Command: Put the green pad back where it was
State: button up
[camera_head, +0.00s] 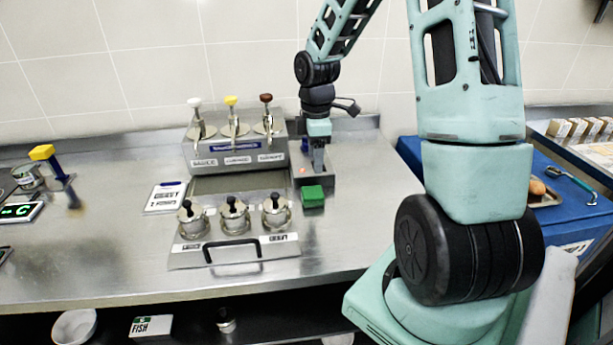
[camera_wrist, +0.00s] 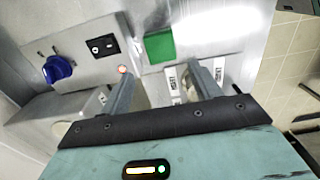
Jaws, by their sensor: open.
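The green pad (camera_head: 313,196) lies on the steel counter, in front of a small steel control box (camera_head: 299,170) and right of the row of lidded pots. In the wrist view the green pad (camera_wrist: 160,46) lies beyond my fingertips, beside the box with a blue knob, a black switch and a lit red light. My gripper (camera_head: 318,165) is over the control box, just behind the pad. In the wrist view my gripper (camera_wrist: 156,82) is open, with nothing between its fingers.
A steel dispenser (camera_head: 236,152) with three levers stands left of my gripper. A panel with three lidded pots (camera_head: 234,216) and a black handle is in front of it. A blue cabinet (camera_head: 560,205) is at right. Counter right of the pad is clear.

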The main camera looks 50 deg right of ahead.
jog(key=a+r, duration=0.3)
jog(key=a, duration=1)
jog(key=s+a+r+m, duration=0.2)
jog(key=s+a+m, duration=0.1)
jog(key=s+a, duration=1.7)
jog(key=shift+s+a+r+y, duration=0.2)
jog(key=shift+a+r+y, duration=0.15)
jog(key=shift+a, duration=0.7)
